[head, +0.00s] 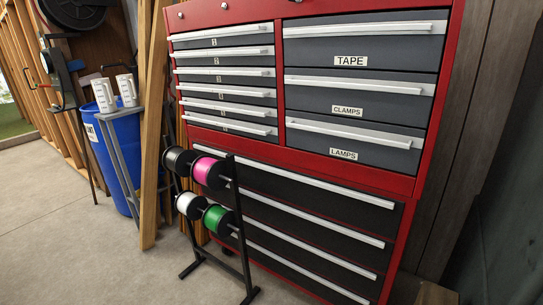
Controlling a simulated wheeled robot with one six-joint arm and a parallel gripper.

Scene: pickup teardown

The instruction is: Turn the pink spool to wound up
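The pink spool (206,171) sits on the upper bar of a black spool rack (240,230), at its right end, with pink winding between dark flanges. A black spool (177,161) is beside it on the left. A white spool (188,205) and a green spool (216,219) hang on the lower bar. How far the pink spool is wound I cannot tell from here. My gripper does not show in the head view.
A red tool chest (294,85) with grey and black drawers stands right behind the rack. Wooden planks (152,130) lean left of it. A blue barrel (123,150) stands further left. The concrete floor (70,235) at front left is clear.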

